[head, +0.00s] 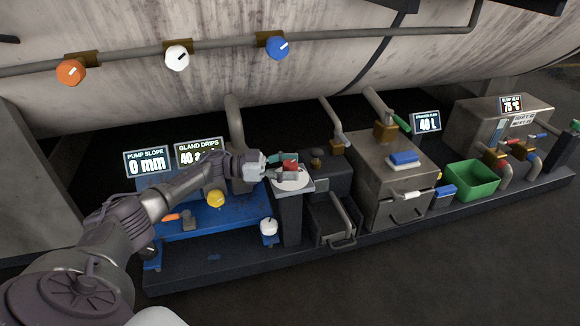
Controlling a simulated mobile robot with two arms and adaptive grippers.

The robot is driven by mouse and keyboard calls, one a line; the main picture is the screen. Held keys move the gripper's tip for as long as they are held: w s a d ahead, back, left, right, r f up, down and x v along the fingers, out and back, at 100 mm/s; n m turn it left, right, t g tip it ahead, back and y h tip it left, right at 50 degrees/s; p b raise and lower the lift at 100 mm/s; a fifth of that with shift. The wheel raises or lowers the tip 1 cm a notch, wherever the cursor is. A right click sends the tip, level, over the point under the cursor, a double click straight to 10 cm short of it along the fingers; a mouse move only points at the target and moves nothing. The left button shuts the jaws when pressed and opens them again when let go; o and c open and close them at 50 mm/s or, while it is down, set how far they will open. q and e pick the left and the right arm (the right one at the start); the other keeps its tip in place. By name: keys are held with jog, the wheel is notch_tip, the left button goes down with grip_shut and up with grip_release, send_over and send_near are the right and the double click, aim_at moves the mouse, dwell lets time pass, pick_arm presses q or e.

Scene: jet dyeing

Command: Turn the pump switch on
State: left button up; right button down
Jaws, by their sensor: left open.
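A small red part (291,166), which looks like the pump switch, stands over a round white plate (291,184) on top of a grey pedestal (290,218). My left arm reaches in from the left. My left gripper (285,167) is open at the red part, with its fingers close around or beside it. I cannot tell whether they touch it. The gripper hides part of the switch, so its on or off position is unclear. My right gripper is not in view.
A blue pump base (235,222) with a yellow knob (215,198) lies below my arm. Pipes and a large tank run behind.

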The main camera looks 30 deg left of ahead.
pick_arm(q)
jog(key=v, duration=0.7)
jog(key=shift+s+a, duration=0.15)
jog(key=shift+a, duration=0.05)
dwell(0.4)
